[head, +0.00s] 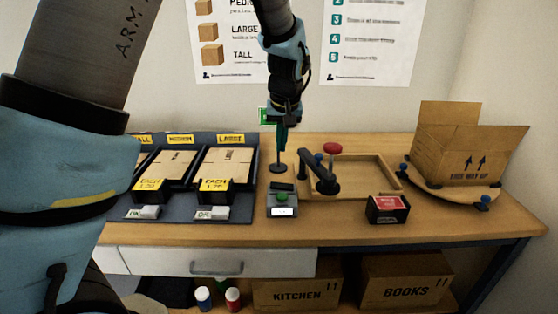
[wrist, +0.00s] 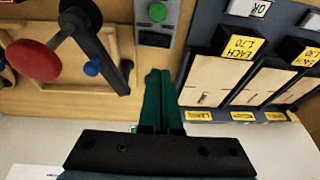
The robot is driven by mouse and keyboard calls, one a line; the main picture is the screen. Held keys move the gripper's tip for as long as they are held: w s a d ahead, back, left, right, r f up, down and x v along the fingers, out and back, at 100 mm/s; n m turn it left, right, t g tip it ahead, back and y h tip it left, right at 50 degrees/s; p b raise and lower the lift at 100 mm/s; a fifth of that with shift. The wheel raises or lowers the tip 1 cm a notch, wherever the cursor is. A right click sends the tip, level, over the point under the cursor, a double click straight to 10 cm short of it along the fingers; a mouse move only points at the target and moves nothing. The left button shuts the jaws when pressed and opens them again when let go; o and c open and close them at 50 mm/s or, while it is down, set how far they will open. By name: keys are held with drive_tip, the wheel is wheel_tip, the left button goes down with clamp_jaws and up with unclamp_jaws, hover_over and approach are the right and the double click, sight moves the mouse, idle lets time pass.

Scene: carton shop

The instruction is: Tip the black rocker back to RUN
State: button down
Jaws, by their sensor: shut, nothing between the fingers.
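A grey control box (head: 282,205) stands near the front middle of the bench, with a green button on top and a white label on its front. The black rocker (head: 281,186) appears as a dark piece on its top, behind the green button. In the wrist view the rocker (wrist: 154,39) lies beside the green button (wrist: 157,12), beyond my fingertips. Its tilt is too small to tell. My gripper (head: 281,150) points down above the bench, behind the box and apart from it. Its teal fingers (wrist: 160,75) are together and empty.
A wooden tray (head: 385,165) with a black lever (head: 318,172) and red knob (head: 332,148) stands right of the box. Carton bins (head: 225,170) stand left. A black card box (head: 388,209) stands front right.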

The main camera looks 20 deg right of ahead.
drive_tip(key=p, duration=0.3)
approach(276, 185)
drive_tip(key=x, duration=0.5)
drive_tip(key=shift+w+d, duration=0.15)
drive_tip(key=shift+w, duration=0.15)
drive_tip(key=shift+f, duration=0.75)
drive_tip(key=shift+f, duration=0.1)
drive_tip(key=shift+w+f+b, duration=0.1)
drive_tip(key=shift+f+b, duration=0.2)
drive_tip(key=shift+r, duration=0.1)
drive_tip(key=shift+s+d+r, duration=0.2)
drive_tip(key=shift+s+d, duration=0.1)
drive_tip(key=shift+d, duration=0.2)
drive_tip(key=shift+r, duration=0.1)
